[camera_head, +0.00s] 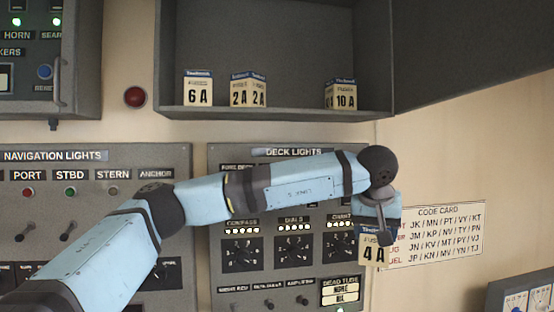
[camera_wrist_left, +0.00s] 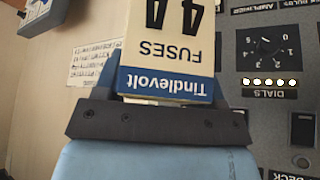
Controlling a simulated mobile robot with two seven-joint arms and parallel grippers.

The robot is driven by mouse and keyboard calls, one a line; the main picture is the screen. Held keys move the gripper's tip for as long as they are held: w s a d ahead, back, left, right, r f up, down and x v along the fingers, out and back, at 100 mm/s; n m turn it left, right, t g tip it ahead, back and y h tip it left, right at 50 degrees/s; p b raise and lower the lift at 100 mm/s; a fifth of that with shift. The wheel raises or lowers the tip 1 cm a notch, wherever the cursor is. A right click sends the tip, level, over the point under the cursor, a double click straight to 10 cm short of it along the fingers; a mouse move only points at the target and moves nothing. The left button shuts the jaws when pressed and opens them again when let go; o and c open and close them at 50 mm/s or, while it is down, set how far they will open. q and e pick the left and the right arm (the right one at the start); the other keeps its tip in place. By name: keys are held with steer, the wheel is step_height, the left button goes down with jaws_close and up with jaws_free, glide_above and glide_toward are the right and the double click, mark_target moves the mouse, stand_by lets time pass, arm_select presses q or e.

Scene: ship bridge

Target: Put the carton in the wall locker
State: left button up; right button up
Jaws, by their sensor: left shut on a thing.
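My left gripper (camera_head: 377,228) is shut on a cream and blue carton (camera_head: 373,250) marked 4A, held in front of the deck lights panel's right edge, below the locker. In the left wrist view the carton (camera_wrist_left: 172,45) shows upside down, with "Tindlevolt" and "FUSES" on it, between the fingers (camera_wrist_left: 165,85). The open grey wall locker (camera_head: 270,112) is above, at the top middle. On its shelf stand a 6A carton (camera_head: 198,89), 2A cartons (camera_head: 248,91) and a 10A carton (camera_head: 345,95). My right gripper is not in view.
The locker's open door (camera_head: 460,50) reaches out at the upper right. The deck lights panel (camera_head: 225,265) and navigation lights panel (camera_head: 85,175) carry switches and knobs. A code card (camera_head: 436,236) is on the wall at right. The shelf has free room between the 2A and 10A cartons.

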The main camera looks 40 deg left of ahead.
arm_select(q)
steer(key=s+a+r+n+g+y, duration=0.15)
steer(key=s+r, duration=0.35)
steer(key=r, duration=0.8)
steer(key=s+a+r+n+y, duration=0.1)
steer(key=s+a+r+n, duration=0.2)
steer(key=r, duration=1)
steer(key=s+r+n+y, duration=0.15)
steer(key=s+r, duration=0.45)
steer(key=r, duration=0.8)
steer(key=w+a+n+h+p, duration=0.1)
steer(key=w+a+p, duration=0.5)
steer(key=w+a, duration=0.8)
steer(key=shift+g, duration=0.25)
steer(key=f, duration=0.4)
steer(key=s+a+f, duration=0.1)
steer(key=f, duration=0.1)
steer(key=shift+s+f+b, duration=0.1)
steer(key=shift+f+b, duration=0.05)
steer(key=shift+b, duration=0.2)
steer(key=shift+a+f, duration=0.15)
steer(key=shift+f, duration=0.2)
steer(key=shift+w+a+f, duration=0.2)
steer(key=shift+f, duration=0.05)
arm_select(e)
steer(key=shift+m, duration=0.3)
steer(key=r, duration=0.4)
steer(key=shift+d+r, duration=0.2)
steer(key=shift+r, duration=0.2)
